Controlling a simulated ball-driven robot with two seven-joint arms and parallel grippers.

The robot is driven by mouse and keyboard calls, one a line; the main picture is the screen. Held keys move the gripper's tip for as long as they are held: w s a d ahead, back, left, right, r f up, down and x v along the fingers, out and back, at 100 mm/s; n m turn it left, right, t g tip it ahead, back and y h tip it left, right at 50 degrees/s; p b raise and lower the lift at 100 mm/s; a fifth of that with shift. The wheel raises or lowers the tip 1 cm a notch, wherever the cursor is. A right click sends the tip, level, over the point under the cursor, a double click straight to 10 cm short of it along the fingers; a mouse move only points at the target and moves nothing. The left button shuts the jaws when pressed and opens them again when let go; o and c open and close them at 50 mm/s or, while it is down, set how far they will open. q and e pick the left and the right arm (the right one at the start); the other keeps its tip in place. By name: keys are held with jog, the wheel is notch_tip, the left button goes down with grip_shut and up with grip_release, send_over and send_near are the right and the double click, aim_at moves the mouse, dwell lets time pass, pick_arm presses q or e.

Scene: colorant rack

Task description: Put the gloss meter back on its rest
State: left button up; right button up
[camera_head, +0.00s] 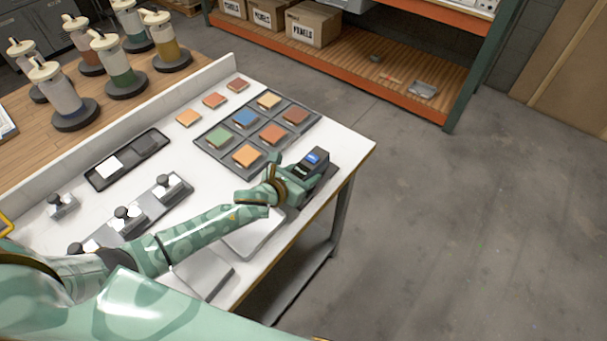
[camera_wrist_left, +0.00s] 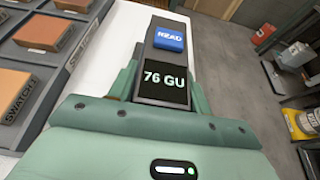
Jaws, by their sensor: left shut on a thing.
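The gloss meter (camera_head: 313,160) is a dark block near the right end of the white table. In the left wrist view the gloss meter (camera_wrist_left: 167,60) shows a blue READ button and a screen reading 76 GU. My left gripper (camera_head: 299,181) is shut on it, with a green finger on each side in the left wrist view (camera_wrist_left: 163,90). A dark flat rest (camera_head: 327,178) shows beside and below the meter. The meter's underside is hidden, so I cannot tell whether it touches the rest. My right gripper is out of view.
A dark tray of coloured swatches (camera_head: 226,161) lies just left of the meter. Pale plates (camera_head: 203,271) lie under and beside my left arm. A rack with small black-knobbed blocks (camera_head: 147,212) is further left. The table's right edge (camera_head: 366,157) is close to the meter.

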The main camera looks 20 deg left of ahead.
pick_arm(q)
jog(key=o, duration=1.4)
jog(key=shift+f, duration=0.15)
jog(key=shift+s+r, duration=0.1)
jog(key=shift+r, duration=0.2)
jog(key=p+v, duration=0.2)
jog(key=v, duration=1)
jog(key=shift+f, duration=0.1)
